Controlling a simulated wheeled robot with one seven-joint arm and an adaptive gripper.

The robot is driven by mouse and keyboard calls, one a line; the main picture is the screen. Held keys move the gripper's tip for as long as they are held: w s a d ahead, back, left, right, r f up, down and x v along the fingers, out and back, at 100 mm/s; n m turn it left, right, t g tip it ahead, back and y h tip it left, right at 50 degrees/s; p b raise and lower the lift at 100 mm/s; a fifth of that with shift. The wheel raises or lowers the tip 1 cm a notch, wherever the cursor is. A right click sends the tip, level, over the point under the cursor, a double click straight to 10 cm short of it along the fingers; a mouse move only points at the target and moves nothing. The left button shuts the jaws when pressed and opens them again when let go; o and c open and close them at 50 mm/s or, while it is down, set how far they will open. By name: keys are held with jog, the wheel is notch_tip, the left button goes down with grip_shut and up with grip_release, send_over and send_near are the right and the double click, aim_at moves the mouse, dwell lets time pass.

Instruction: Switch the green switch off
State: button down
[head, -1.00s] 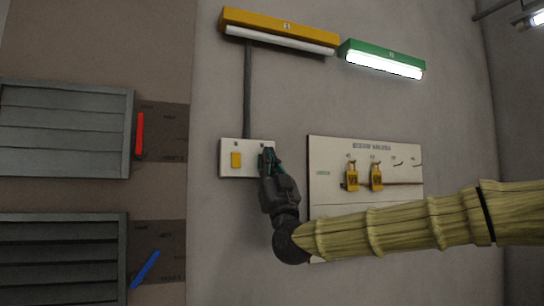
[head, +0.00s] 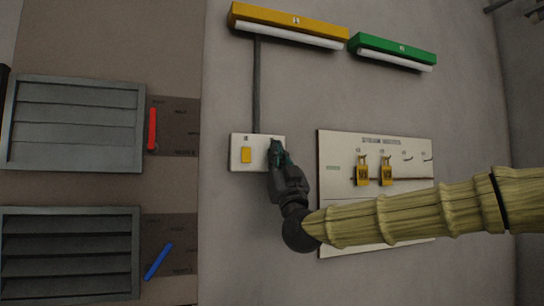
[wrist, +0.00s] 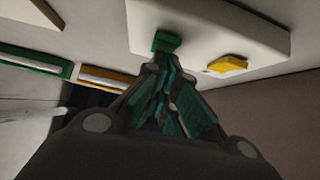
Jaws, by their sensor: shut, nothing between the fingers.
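A white switch plate (head: 238,162) is on the wall with a yellow switch (head: 246,155) on its left side. The green switch (wrist: 166,41) shows in the wrist view on the plate's underside as pictured; in the head view my gripper covers it. My gripper (head: 277,148) is shut and empty, its fingertips at the green switch. I cannot tell whether they touch it. The green lamp (head: 395,50) at the top is dark. The yellow lamp (head: 290,22) beside it is dark too.
Two louvred shutters (head: 75,122) are at left, with a red lever (head: 152,130) and a blue lever (head: 158,261). A white board (head: 340,205) with two yellow padlocks (head: 362,172) hangs right of the plate, partly behind my arm.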

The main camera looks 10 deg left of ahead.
jog(key=s+d+f+b, duration=0.5)
jog(key=s+d+b, duration=0.1)
jog(key=s, duration=0.4)
jog(key=shift+f+b, duration=0.4)
jog(key=shift+b, duration=0.45)
jog(key=shift+s+d, duration=0.1)
